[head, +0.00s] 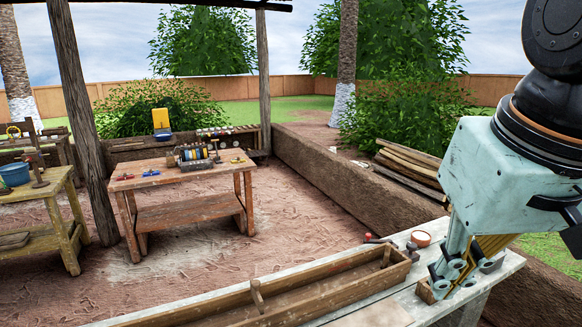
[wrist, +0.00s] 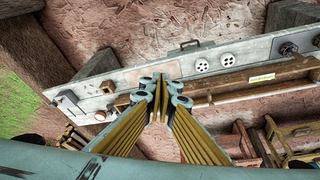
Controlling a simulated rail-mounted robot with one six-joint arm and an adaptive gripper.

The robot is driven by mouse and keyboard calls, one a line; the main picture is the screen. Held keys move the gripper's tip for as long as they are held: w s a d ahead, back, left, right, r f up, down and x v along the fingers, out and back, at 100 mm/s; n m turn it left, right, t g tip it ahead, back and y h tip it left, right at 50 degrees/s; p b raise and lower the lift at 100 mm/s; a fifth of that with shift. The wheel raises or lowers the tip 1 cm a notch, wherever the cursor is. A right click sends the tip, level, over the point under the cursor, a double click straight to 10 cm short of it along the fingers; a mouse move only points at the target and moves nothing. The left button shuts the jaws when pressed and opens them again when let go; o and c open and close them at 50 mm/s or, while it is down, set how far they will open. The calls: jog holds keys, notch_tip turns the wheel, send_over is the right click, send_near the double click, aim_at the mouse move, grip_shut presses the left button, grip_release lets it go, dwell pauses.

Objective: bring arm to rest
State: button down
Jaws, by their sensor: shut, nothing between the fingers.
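My gripper (head: 437,284) is at the right of the head view, pointing down over the far right end of a pale bench (head: 490,272). In the wrist view my gripper (wrist: 162,92) has its two teal fingers with yellow inner parts brought together at the tips. Nothing shows between the tips. In the wrist view the bench and a long wooden trough lie behind the fingers. I cannot tell how far the tips are above the bench top.
The wooden trough (head: 225,302) lies along the bench, left of my gripper. A small orange-rimmed pot (head: 421,239) and a red-handled tool (head: 380,239) are close by. A wooden table (head: 180,180) with a rack stands farther back. Open dirt floor lies between.

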jog(key=s+f, duration=0.3)
jog(key=s, duration=0.5)
jog(key=shift+s+a+f, duration=0.15)
jog(key=shift+s+f, duration=0.05)
jog(key=shift+f, duration=0.05)
